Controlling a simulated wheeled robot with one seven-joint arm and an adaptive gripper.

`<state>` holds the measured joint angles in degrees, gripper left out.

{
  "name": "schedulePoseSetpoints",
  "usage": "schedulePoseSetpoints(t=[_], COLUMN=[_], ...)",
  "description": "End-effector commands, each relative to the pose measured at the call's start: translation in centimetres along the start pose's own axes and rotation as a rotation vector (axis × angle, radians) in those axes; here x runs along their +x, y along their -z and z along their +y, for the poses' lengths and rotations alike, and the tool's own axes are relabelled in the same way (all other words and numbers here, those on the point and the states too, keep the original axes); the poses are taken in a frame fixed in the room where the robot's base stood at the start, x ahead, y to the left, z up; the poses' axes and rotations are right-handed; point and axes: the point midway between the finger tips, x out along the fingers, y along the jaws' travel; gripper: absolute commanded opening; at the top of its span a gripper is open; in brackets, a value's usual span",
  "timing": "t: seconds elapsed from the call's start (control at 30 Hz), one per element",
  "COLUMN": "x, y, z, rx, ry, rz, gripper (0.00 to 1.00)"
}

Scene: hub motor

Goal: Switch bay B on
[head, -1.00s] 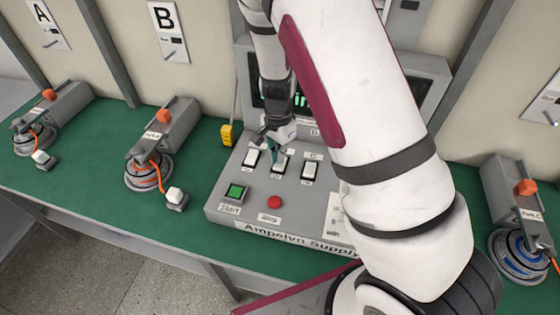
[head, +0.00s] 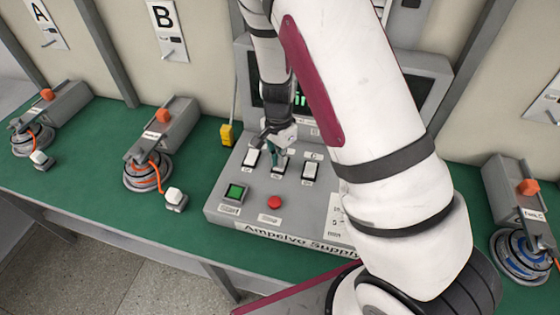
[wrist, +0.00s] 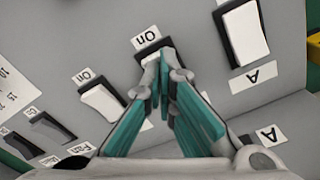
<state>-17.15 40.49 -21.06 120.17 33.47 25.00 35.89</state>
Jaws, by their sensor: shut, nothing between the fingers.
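The grey supply console (head: 250,214) has a row of three white rocker switches. My gripper (head: 279,154) is shut and empty, with its tips down at the middle switch (head: 279,168). In the wrist view my gripper tips (wrist: 163,62) meet over the upper end of the middle switch, beside its "On" label (wrist: 146,37). They look to touch it, but I cannot be sure. The fingers hide most of this switch, so its tilt and its letter cannot be read. The switch labelled A (wrist: 243,33) and the third switch (wrist: 101,101) are on either side.
A green start button (head: 234,191) and a red button (head: 274,202) sit in front of the switches. The bay B motor fixture (head: 170,128) stands left of the console under the B sign (head: 163,17). A yellow block (head: 226,135) is near the console's left edge.

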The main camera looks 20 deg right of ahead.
Motion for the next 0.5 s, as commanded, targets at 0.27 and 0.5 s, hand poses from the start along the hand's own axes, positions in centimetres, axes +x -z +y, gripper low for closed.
schedulePoseSetpoints(t=[0.27, 0.5], x=[0.42, 0.74], y=[-0.01, -0.02], z=[0.00, 0.00], rx=[0.000, 0.000], ry=[-0.001, -0.001], rz=[-0.001, -0.001], gripper=[0.00, 0.00])
